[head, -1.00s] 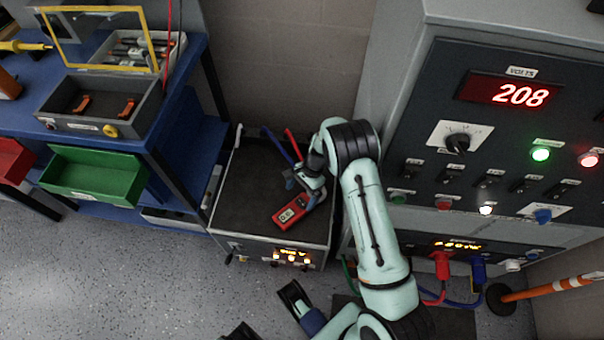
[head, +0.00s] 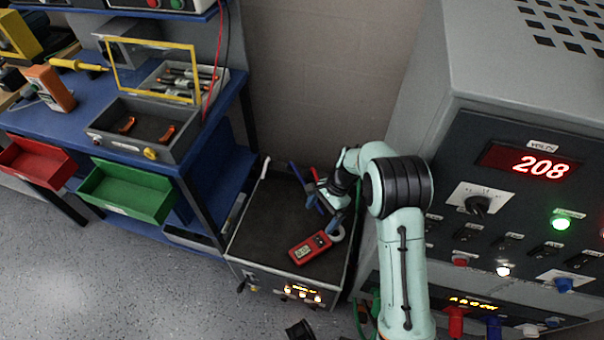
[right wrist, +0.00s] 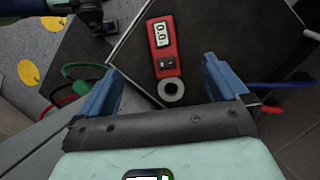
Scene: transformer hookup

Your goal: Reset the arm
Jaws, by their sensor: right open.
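My right arm reaches down from the right side of the head view to the dark top of a low cart (head: 262,222). My right gripper (head: 326,207) is over the cart's far right part, and its blue fingers are spread wide in the right wrist view (right wrist: 160,85). A light grey ring (right wrist: 171,89) sits at the meter's end. My left gripper does not show clearly.
A grey control cabinet (head: 500,150) reading 208 stands close on the right. A blue workbench (head: 85,110) with an open grey case (head: 150,128), a green bin (head: 127,190) and a red bin (head: 37,163) is on the left. Red and blue leads lie on the cart.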

